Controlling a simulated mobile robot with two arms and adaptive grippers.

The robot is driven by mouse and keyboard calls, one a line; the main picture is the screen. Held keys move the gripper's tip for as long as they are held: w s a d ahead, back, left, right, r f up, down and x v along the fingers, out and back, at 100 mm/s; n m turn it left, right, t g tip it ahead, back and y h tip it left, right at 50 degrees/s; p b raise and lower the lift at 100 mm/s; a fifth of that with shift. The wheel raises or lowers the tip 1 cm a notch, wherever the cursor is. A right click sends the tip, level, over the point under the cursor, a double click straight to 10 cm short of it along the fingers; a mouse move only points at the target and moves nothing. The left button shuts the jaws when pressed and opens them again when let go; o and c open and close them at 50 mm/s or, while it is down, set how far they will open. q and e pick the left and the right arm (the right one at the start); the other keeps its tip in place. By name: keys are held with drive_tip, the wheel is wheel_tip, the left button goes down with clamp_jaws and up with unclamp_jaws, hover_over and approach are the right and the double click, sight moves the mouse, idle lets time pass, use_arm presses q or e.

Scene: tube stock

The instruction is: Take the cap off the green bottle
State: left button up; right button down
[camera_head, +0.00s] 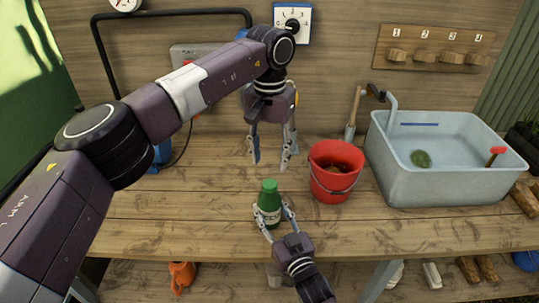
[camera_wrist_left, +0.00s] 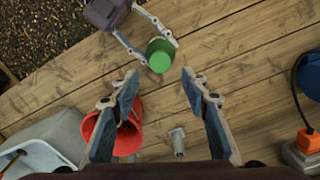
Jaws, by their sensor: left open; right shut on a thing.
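The green bottle (camera_head: 270,208) stands upright near the front edge of the wooden bench, with a pale label and its green cap (camera_head: 269,185) on top. My right gripper (camera_head: 275,215) comes from the front and is shut on the bottle's body. My left gripper (camera_head: 271,164) is open and empty, pointing down above the bench, behind and higher than the bottle. In the left wrist view, the cap (camera_wrist_left: 160,54) shows from above, beyond the open fingers (camera_wrist_left: 161,92) and roughly between their lines; nothing lies in the fingers.
A red bucket (camera_head: 331,184) stands just right of the bottle. A pale sink (camera_head: 430,182) with water fills the right of the bench. A trowel (camera_head: 351,127) leans at the back. A blue object with a cable (camera_head: 161,154) sits at the left; bench around the bottle's left is clear.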

sight(269, 183)
use_arm(q)
wheel_tip(269, 183, down, 8)
drive_tip(key=shift+r, duration=0.1)
idle(0.4)
